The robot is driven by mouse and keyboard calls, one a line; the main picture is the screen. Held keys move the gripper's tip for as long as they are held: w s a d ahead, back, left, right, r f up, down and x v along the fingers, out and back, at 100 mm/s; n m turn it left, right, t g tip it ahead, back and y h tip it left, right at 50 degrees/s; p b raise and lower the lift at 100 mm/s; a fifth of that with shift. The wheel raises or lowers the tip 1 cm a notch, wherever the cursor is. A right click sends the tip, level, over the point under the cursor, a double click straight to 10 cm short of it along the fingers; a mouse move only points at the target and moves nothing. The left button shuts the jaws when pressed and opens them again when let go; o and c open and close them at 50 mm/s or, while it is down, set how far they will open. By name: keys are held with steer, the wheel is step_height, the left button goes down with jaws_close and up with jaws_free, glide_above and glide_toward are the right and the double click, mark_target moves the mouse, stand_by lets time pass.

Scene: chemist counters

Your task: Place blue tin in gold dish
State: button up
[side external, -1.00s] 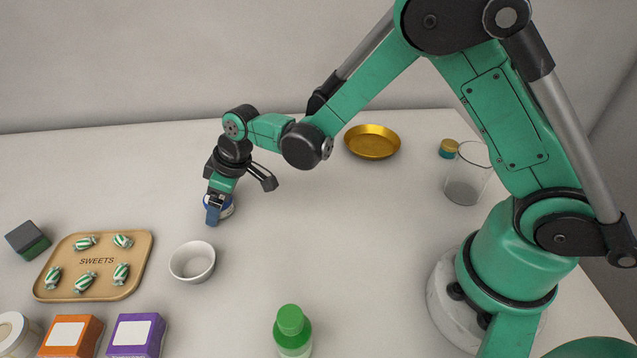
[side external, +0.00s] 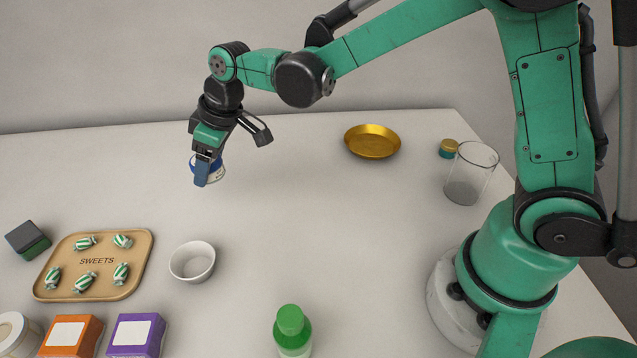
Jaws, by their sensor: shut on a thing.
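The blue tin (side external: 216,171), with a blue top and a pale label on its side, is in my gripper (side external: 207,173). My gripper is shut on it and holds it above the counter, left of the middle. The gripper's fingers hide part of the tin. The gold dish (side external: 373,142) is a shallow round dish at the back of the counter, to the right of my gripper and apart from it. It looks empty.
A white bowl (side external: 192,262) and a tray of sweets (side external: 140,262) are at front left, near orange (side external: 70,338) and purple boxes (side external: 137,336). A green-capped bottle (side external: 292,330) stands in front. A glass beaker (side external: 470,174) and small gold-lidded jar (side external: 448,148) are right of the dish.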

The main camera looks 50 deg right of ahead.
step_height(320, 180, up, 11)
steer(key=r+m+t+h, duration=0.1)
steer(key=m+t+h, duration=0.15)
steer(key=m, duration=0.55)
glide_above(368, 144)
steer(key=s, duration=0.2)
steer(key=shift+g+h, duration=0.45)
steer(key=f, duration=1.5)
steer(key=shift+w+f, duration=0.2)
steer(key=shift+f, duration=2.1)
steer(key=shift+f, duration=0.15)
steer(key=o, duration=1.4)
